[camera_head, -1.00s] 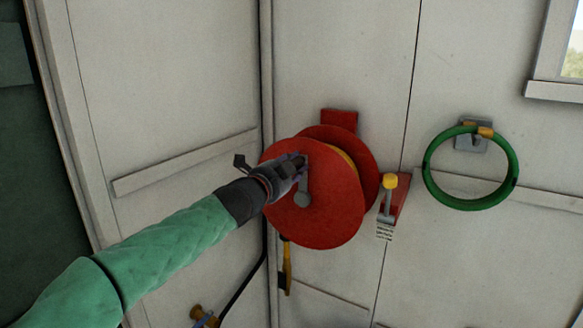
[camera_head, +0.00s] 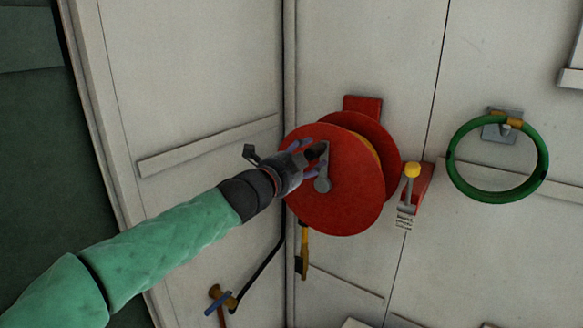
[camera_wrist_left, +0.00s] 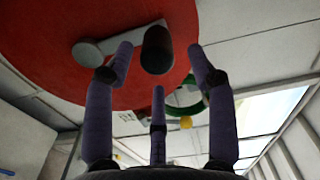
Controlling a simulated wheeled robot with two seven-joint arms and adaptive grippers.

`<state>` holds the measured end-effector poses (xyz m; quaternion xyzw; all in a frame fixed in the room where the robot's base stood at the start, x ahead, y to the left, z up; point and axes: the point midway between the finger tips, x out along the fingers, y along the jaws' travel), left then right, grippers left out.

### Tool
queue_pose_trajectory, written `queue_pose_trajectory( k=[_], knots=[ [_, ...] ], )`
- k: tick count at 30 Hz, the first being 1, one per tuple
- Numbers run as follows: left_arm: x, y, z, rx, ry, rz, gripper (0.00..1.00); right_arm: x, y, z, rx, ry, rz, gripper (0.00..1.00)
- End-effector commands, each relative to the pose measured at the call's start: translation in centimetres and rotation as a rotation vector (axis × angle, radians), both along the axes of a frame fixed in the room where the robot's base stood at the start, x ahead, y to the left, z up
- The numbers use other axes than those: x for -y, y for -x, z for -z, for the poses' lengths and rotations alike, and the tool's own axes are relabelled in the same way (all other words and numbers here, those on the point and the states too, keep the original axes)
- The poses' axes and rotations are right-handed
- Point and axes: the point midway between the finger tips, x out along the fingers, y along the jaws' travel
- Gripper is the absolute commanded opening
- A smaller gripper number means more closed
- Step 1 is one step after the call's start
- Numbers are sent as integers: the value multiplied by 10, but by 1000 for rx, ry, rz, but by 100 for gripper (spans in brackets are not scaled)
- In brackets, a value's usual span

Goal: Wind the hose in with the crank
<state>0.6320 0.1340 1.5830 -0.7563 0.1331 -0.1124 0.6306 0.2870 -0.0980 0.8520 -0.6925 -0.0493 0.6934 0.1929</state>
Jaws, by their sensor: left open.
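The red hose reel (camera_head: 350,212) is on the wall in the head view, with a yellow band of hose (camera_head: 371,149) showing between its discs. Its grey crank (camera_head: 325,170) points up from the hub, with a dark handle (camera_wrist_left: 157,50) at its outer end. My left gripper (camera_head: 304,158) is at the handle, fingers spread. In the left wrist view, the handle stands between the open purple fingers (camera_wrist_left: 158,65), with visible gaps on both sides; whether the third finger touches it I cannot tell. My right gripper is not in view.
A yellow-handled lever (camera_head: 411,178) on a red bracket is just right of the reel. A green ring (camera_head: 458,180) hangs further right. A yellow piece (camera_head: 304,243) hangs below the reel. A blue-handled valve (camera_head: 221,300) is low on the left wall.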

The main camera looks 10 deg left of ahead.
Motion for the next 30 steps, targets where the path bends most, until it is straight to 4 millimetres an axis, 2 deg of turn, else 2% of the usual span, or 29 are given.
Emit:
queue_pose_trajectory(
  k=[6, 12, 18, 26, 28, 30],
  knots=[
    [-14, 39, -1, 3, 0, 0, 56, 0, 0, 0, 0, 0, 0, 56],
    [-21, 61, -1, 3, 0, 1, 56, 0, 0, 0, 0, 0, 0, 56],
    [-23, 69, 0, 1, 1, 2, 56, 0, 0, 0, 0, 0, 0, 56],
    [-23, 69, 0, 1, 0, 2, 56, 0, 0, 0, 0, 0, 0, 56],
    [-22, 68, 3, -5, 3, 3, 56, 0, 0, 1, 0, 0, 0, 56],
    [-20, 63, 16, -29, 17, 6, 56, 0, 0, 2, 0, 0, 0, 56]
  ],
)
